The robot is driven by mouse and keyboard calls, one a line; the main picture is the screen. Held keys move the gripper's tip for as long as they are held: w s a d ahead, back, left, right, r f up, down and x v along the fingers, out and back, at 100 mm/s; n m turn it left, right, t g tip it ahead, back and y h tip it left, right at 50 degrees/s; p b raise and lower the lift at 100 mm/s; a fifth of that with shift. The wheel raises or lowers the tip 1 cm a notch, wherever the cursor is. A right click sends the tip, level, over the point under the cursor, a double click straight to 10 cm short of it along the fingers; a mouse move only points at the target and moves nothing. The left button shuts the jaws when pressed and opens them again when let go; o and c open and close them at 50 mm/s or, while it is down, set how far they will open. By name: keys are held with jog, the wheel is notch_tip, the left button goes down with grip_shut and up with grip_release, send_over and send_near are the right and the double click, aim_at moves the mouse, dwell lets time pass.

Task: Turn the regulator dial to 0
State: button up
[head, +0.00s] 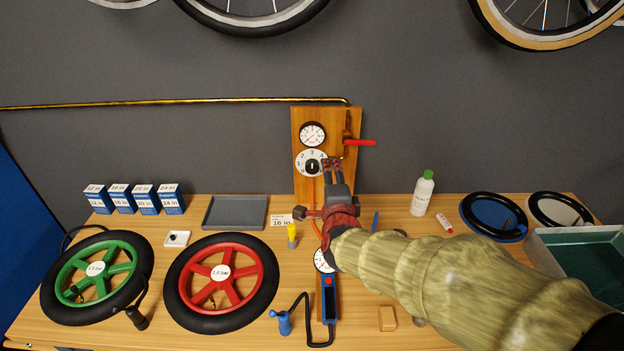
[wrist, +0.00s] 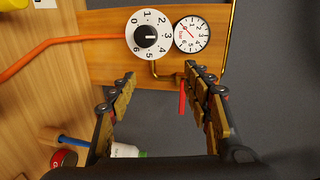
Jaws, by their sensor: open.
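The regulator dial (head: 311,163) is a white numbered disc with a black knob on the wooden panel. It also shows in the wrist view (wrist: 148,35), turned sideways. The white mark on its knob appears to point toward the 3. My gripper (head: 333,163) is open and empty, just right of the dial in the head view, hiding part of its right edge. In the wrist view its spread fingers (wrist: 159,73) lie below the dial in the picture, apart from it.
A pressure gauge (head: 312,134) sits above the dial; its needle is red. A red lever (head: 360,142) juts out on the right near my fingers. An orange hose (wrist: 50,50) leads from the dial. Wheels, boxes and a bottle (head: 422,193) stand on the bench.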

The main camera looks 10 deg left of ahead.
aim_at(312, 170)
jog(key=w+a+f+m+t+h+b, duration=0.1)
jog(key=a+f+m+t, duration=0.2)
jog(key=a+f+m, duration=0.25)
jog(key=w, duration=0.2)
jog(key=w+a+b, duration=0.1)
jog(key=w, duration=0.4)
jog(key=shift+w+a+r+b, duration=0.1)
jog(key=shift+w+a+b, duration=0.05)
jog(key=shift+w+b, duration=0.15)
jog(key=shift+s, duration=0.1)
jog(key=shift+c, duration=0.6)
jog(key=c, duration=1)
